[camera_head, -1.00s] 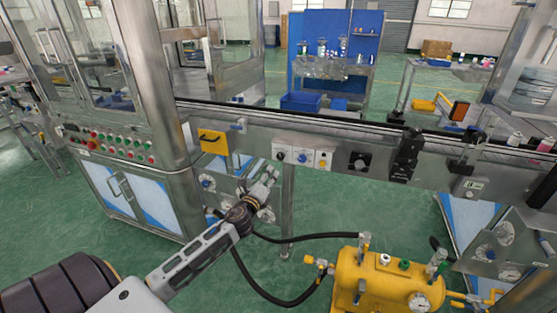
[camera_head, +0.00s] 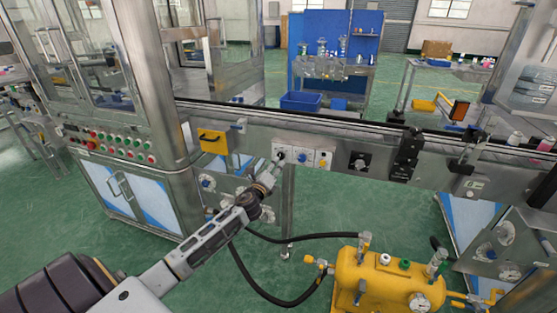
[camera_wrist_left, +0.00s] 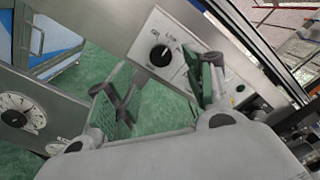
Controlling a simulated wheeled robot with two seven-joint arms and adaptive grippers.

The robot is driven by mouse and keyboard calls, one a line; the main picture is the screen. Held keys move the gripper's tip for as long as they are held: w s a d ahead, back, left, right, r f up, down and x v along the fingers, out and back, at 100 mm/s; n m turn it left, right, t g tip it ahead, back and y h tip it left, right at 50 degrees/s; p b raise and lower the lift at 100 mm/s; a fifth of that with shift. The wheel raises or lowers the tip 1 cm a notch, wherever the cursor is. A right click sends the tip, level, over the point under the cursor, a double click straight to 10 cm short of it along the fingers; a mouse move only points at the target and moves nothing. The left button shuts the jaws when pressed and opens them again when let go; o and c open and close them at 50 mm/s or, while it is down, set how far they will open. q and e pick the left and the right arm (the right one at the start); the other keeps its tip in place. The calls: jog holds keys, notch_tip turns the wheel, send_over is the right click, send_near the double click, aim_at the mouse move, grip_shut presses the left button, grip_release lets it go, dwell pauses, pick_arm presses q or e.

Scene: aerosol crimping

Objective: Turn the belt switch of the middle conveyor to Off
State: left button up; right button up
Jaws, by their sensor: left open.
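A row of small white switch boxes (camera_head: 302,157) is mounted on the side of the conveyor (camera_head: 330,137). The leftmost box carries a black rotary knob (camera_wrist_left: 160,55) on a white plate with printed labels, too small to read surely. My left gripper (camera_head: 274,168) is just in front of this box, overlapping its lower left part in the head view. In the left wrist view the gripper's fingers (camera_wrist_left: 166,72) are spread, with the knob between and beyond their tips, not visibly touched. My right gripper is not seen.
A yellow box (camera_head: 213,141) is on the conveyor side, left of the switches. A black dial box (camera_head: 360,162) is to their right. A yellow tank (camera_head: 385,285) with black hoses stands below right. A machine with colored buttons (camera_head: 110,143) is at the left.

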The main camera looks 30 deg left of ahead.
aim_at(280, 157)
pick_arm(q)
jog(key=shift+x, duration=2.8)
jog(key=shift+b+x, duration=0.35)
jog(key=shift+x, duration=0.45)
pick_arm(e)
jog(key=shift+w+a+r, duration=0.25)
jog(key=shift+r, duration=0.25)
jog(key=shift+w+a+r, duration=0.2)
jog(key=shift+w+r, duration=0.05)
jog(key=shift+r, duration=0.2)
pick_arm(q)
jog(key=shift+d, duration=0.1)
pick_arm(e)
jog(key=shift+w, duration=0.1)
pick_arm(q)
jog(key=c, duration=1)
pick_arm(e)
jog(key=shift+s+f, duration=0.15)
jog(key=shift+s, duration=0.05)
